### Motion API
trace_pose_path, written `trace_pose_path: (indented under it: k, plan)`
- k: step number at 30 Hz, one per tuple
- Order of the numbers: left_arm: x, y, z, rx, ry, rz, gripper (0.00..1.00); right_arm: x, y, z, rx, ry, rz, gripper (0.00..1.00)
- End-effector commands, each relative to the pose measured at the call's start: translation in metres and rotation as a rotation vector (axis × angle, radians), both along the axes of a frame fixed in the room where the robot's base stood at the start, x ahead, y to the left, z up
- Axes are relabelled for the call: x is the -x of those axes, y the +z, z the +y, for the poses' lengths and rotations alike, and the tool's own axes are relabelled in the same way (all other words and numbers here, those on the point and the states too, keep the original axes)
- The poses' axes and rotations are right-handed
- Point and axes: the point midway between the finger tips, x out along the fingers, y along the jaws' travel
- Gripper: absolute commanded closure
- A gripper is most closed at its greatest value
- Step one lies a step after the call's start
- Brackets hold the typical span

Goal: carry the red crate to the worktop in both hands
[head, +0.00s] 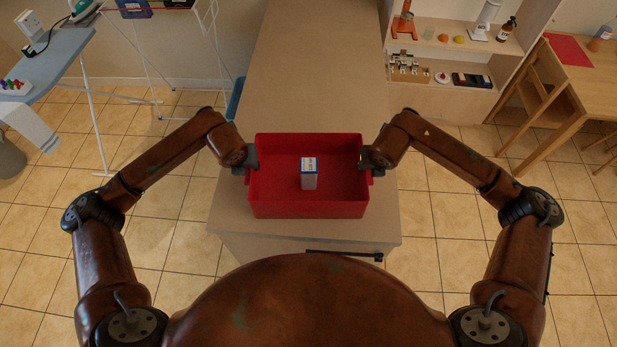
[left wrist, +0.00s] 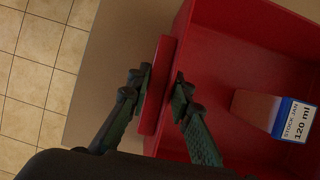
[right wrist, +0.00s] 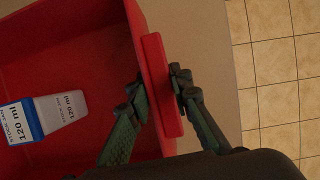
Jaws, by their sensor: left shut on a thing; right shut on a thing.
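The red crate (head: 280,211) is over the near end of the worktop (head: 307,75), level as far as I can see. I cannot tell whether its base touches the surface. A white jar with a blue lid (head: 309,172) stands inside it; its label in the left wrist view reads "STOCK JAR 120 ml" (left wrist: 294,121). My left gripper (head: 250,165) is shut on the crate's left handle (left wrist: 160,85). My right gripper (head: 368,163) is shut on its right handle (right wrist: 161,85).
The worktop is bare beyond the crate. A shelf unit (head: 440,65) with bottles and small items stands to the right, with a wooden chair (head: 550,95) beside it. An ironing board (head: 45,62) and a white drying rack (head: 150,100) stand to the left.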

Motion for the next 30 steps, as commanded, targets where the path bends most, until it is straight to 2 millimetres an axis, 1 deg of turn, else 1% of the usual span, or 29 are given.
trace_pose_path:
  k: [20, 26, 30]
  plan:
    - [-0.001, 0.004, 0.000, 0.000, 0.000, -0.005, 1.00, -0.001, 0.004, -0.001, 0.001, 0.000, -0.005, 1.00]
    - [-0.001, 0.015, 0.000, 0.000, -0.001, -0.007, 1.00, -0.001, 0.015, -0.001, 0.002, -0.001, -0.007, 1.00]
    - [-0.001, 0.028, 0.000, -0.001, -0.001, -0.009, 1.00, -0.001, 0.028, -0.001, 0.002, -0.001, -0.010, 1.00]
